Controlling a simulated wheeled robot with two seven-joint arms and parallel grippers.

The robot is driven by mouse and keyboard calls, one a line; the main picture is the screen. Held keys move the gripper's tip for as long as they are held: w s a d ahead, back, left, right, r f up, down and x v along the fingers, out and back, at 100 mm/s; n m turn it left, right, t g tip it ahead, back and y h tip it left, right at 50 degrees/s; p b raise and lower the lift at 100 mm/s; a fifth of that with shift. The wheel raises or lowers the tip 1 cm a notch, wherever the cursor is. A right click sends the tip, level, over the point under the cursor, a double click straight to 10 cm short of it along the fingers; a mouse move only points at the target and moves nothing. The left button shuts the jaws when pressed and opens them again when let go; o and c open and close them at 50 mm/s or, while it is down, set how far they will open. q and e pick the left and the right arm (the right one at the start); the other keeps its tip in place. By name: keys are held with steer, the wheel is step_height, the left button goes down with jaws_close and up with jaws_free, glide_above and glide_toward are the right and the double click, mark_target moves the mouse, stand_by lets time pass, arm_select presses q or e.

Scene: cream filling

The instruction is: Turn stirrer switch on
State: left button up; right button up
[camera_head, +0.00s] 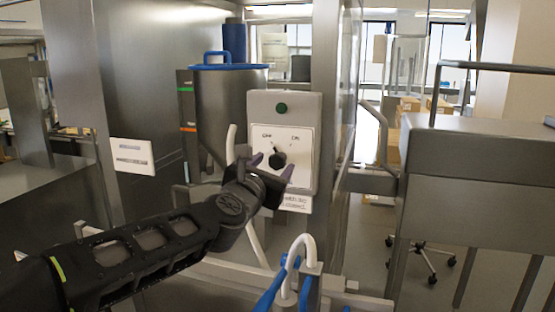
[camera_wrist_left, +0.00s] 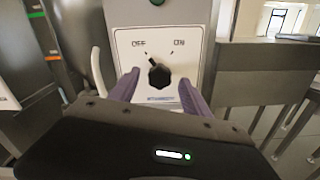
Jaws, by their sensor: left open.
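The stirrer switch is a black rotary knob (camera_head: 278,160) on a white plate marked OFF and ON, set in a grey control box (camera_head: 311,110). In the left wrist view the knob (camera_wrist_left: 159,77) points up and left toward OFF. My left gripper (camera_head: 273,166) is open in front of the box. Its purple fingertips (camera_wrist_left: 157,88) stand on the left and right of the knob, apart from it as far as I can see. Whether they touch the plate cannot be told. My right gripper is not in view.
A green button (camera_head: 281,108) sits above the switch plate. A steel hopper with a blue lid (camera_head: 228,66) stands behind on the left. A white hose with blue handles (camera_head: 296,262) is below. A steel machine (camera_head: 480,180) stands to the right.

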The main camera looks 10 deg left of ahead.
mark_target(276, 162)
arm_select(q)
steer(key=shift+w+d+p, duration=0.1)
steer(key=shift+w+p, duration=0.2)
steer(key=shift+w, duration=1.6)
steer(key=shift+c, duration=0.2)
jaws_close()
